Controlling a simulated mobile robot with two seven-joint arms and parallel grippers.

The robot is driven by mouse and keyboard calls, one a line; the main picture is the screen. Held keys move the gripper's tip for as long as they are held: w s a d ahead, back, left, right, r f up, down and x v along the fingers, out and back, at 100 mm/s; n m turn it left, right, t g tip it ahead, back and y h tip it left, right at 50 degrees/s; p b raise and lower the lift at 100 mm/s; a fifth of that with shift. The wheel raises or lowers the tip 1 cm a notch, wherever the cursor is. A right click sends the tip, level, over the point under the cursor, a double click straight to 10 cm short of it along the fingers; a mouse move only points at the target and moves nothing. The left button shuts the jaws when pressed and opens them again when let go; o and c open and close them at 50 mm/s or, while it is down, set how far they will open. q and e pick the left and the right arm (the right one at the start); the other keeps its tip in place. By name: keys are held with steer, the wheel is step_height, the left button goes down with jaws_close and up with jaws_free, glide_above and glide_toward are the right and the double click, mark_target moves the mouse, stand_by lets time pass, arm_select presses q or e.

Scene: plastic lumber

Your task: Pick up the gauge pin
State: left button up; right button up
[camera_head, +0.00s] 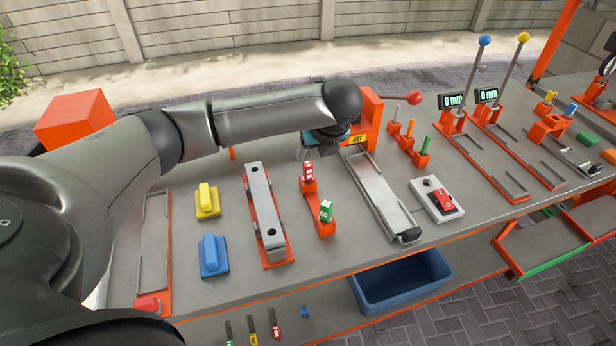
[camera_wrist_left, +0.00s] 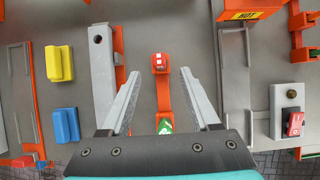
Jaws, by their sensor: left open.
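Two gauge pins stand upright in an orange holder (camera_head: 318,192) on the grey bench: a red-topped pin (camera_head: 308,172) and a green-topped pin (camera_head: 326,210). I cannot tell which one the task means. In the left wrist view the red-topped pin (camera_wrist_left: 160,62) shows between the finger lines, and the green-topped pin (camera_wrist_left: 165,125) is partly cut off by the gripper body. My left gripper (camera_wrist_left: 160,74) is open and empty above the holder. In the head view the left gripper (camera_head: 318,152) is partly hidden by its own wrist, just behind the red-topped pin. My right gripper is not in view.
A grey bar with holes (camera_head: 262,205) lies left of the holder. Yellow (camera_head: 207,200) and blue (camera_head: 213,254) blocks lie further left. A grey rail (camera_head: 378,190) with an orange "HOT" unit (camera_head: 370,110) and a red switch box (camera_head: 438,199) stand right. A blue bin (camera_head: 400,280) is below.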

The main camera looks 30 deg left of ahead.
mark_target(308, 165)
arm_select(q)
steer(key=x, duration=0.4)
steer(key=shift+b, duration=0.3)
steer(key=b+x, duration=0.1)
steer(key=x, duration=0.4)
steer(key=shift+s, duration=0.15)
jaws_close()
